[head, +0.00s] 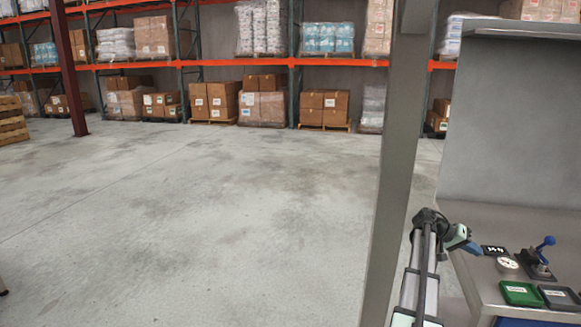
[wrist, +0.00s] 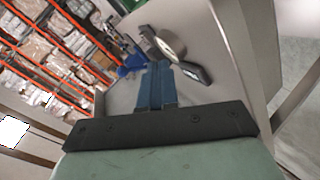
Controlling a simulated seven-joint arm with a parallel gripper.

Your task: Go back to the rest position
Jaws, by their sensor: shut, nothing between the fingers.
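My gripper (head: 475,247) is at the left edge of a grey metal bench, at the lower right of the head view. It has a pale green body and blue fingers, which point right toward a small black display (head: 495,251). In the wrist view the blue fingers (wrist: 158,68) lie side by side, shut and empty. The bench top and its small devices lie beyond them in that tilted view. I cannot tell the exact gap between the fingertips and the display.
On the bench (head: 465,215) are a round white dial (head: 507,263), a blue-knobbed lever (head: 537,262), a green box (head: 520,293) and a dark box (head: 560,297). A grey post (head: 397,150) stands left of it. Open concrete floor (head: 200,220) reaches to racks of cartons.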

